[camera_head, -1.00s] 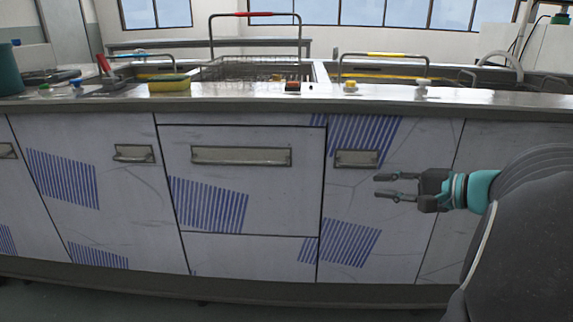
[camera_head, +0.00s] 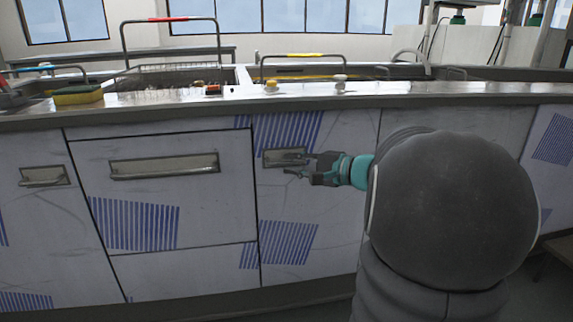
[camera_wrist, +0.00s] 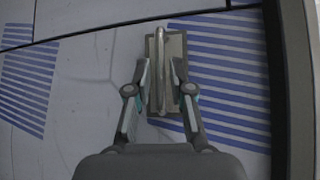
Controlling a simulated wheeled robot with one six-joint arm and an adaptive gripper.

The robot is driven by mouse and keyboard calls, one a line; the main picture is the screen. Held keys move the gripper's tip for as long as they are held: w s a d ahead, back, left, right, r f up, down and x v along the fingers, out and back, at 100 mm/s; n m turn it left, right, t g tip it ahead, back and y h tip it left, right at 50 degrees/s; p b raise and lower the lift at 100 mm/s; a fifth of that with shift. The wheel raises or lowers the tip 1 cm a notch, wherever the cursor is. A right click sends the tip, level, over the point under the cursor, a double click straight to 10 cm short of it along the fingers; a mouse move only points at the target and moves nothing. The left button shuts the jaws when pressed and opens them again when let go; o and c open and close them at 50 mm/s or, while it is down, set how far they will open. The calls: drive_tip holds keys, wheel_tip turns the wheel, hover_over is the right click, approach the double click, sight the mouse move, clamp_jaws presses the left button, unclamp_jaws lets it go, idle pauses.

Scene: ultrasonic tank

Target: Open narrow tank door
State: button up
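The narrow tank door (camera_head: 335,230) is a white panel with blue stripes, right of the wide drawer front. It looks closed, flush with its neighbours. Its metal handle (camera_head: 275,157) is a short horizontal bar on a plate near the door's top. The handle also shows in the wrist view (camera_wrist: 160,45), where the bar runs between my two fingers. My gripper (camera_head: 295,164) is at the handle's right part. In the wrist view my gripper (camera_wrist: 161,70) is open, with a finger on each side of the bar and gaps visible. I cannot tell whether either finger touches the handle.
The wide drawer front (camera_head: 200,215) with its long handle (camera_head: 165,166) is left of the narrow door. A steel counter (camera_head: 400,92) overhangs above, carrying a wire basket (camera_head: 170,78), a sponge (camera_head: 78,95) and small knobs. My arm covers the panels at right.

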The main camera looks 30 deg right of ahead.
drive_tip(key=shift+x, duration=1.15)
clamp_jaws()
